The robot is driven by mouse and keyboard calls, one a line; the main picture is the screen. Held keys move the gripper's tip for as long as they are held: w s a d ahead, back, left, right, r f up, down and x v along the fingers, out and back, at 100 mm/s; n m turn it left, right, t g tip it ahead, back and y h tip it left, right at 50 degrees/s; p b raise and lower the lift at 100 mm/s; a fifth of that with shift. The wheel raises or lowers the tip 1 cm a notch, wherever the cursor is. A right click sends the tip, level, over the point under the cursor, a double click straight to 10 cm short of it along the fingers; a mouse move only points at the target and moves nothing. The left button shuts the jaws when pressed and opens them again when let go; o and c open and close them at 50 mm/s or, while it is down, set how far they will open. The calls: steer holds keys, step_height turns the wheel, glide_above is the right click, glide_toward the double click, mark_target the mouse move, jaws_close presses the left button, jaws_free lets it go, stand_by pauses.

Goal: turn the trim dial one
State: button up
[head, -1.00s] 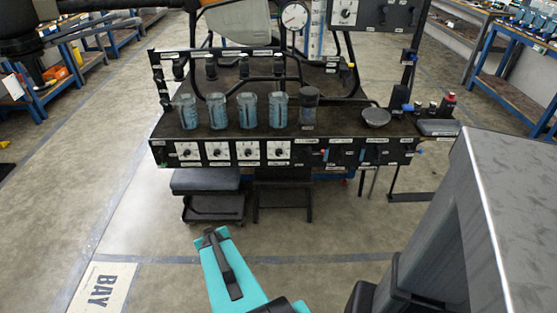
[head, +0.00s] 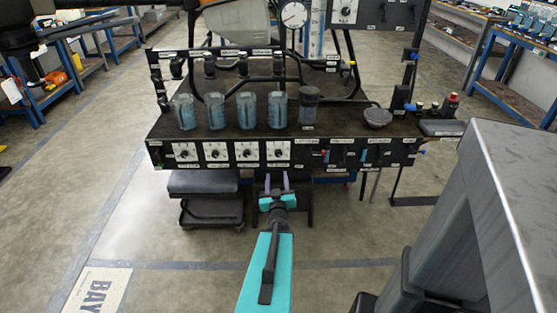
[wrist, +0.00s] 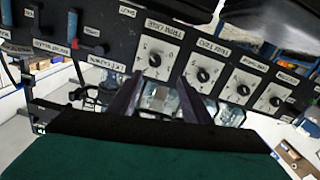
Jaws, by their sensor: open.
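A row of several white-plated trim dials with black knobs runs along the front of the dark console.
Coloured levers (head: 345,153) sit beside the dials on the same panel. Jars of blue liquid (head: 247,110) stand on the console (head: 220,137) above the dials.

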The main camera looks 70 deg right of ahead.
mark_target(278, 153)
steer(key=shift+s+d+r, duration=0.2)
steer(key=shift+s+r, duration=0.1)
steer(key=shift+s, duration=0.1)
steer(key=shift+d+f, duration=0.1)
steer(key=b+x, duration=0.3)
steer(key=b, duration=0.2)
steer(key=shift+f+b, duration=0.1)
steer(key=shift+b, duration=0.3)
steer(key=shift+w+d+b, duration=0.2)
steer(key=shift+d+b, duration=0.1)
steer(key=shift+b, duration=0.55)
steer(key=b+x, duration=0.1)
steer(key=b, duration=0.4)
steer(key=shift+d, duration=0.3)
steer(key=w+d+b, duration=0.1)
steer(key=b, duration=0.3)
steer(key=shift+d+f, duration=0.1)
steer(key=shift+d, duration=0.05)
steer(key=d+b, duration=0.1)
steer(key=b, duration=0.3)
steer(key=shift+d+b, duration=0.1)
steer(key=shift+b, duration=0.25)
